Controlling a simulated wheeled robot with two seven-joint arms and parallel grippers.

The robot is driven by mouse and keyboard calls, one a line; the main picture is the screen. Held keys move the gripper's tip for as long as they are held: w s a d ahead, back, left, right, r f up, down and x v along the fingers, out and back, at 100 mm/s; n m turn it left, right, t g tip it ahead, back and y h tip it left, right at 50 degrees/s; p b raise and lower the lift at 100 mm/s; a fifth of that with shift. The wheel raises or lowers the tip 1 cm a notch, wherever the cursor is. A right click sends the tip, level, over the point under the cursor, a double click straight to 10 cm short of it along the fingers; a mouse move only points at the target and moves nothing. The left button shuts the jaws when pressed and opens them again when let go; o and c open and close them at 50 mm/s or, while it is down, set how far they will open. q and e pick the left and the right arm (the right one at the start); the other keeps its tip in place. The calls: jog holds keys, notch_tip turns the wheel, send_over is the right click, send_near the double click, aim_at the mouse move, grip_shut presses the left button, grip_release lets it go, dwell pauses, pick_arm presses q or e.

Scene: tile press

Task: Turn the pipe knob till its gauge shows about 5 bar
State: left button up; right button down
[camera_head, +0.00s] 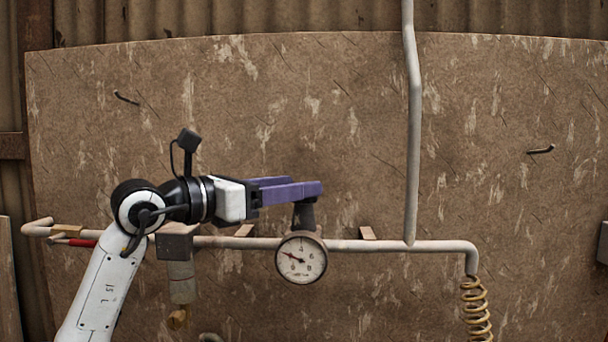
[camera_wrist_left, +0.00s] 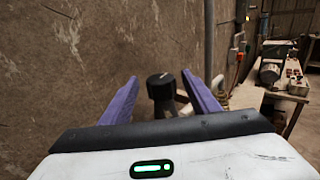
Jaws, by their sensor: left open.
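The pipe knob (camera_head: 304,216) is dark and stands just above the round white gauge (camera_head: 301,258) on the horizontal pipe (camera_head: 365,246). The gauge's red needle points to the upper left, on the lower part of its scale. My left gripper (camera_head: 318,189), with purple fingers, reaches in from the left at the knob's height and partly covers its top. In the left wrist view the black knob (camera_wrist_left: 161,90) shows between the two spread fingers (camera_wrist_left: 163,88), with gaps on both sides. The gauge face is hidden there. My right gripper is not in view.
A worn brown panel (camera_head: 190,130) stands behind the pipe. A vertical pipe (camera_head: 413,130) rises to the right of the gauge, and a yellow coiled hose (camera_head: 476,310) hangs at the pipe's right end. A cluttered workbench (camera_wrist_left: 285,92) stands at the right in the wrist view.

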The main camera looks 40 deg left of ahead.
pick_arm(q)
jog(key=shift+p+x, duration=0.4)
jog(key=shift+x, duration=1.2)
jog(key=shift+c, duration=0.3)
jog(key=c, duration=1)
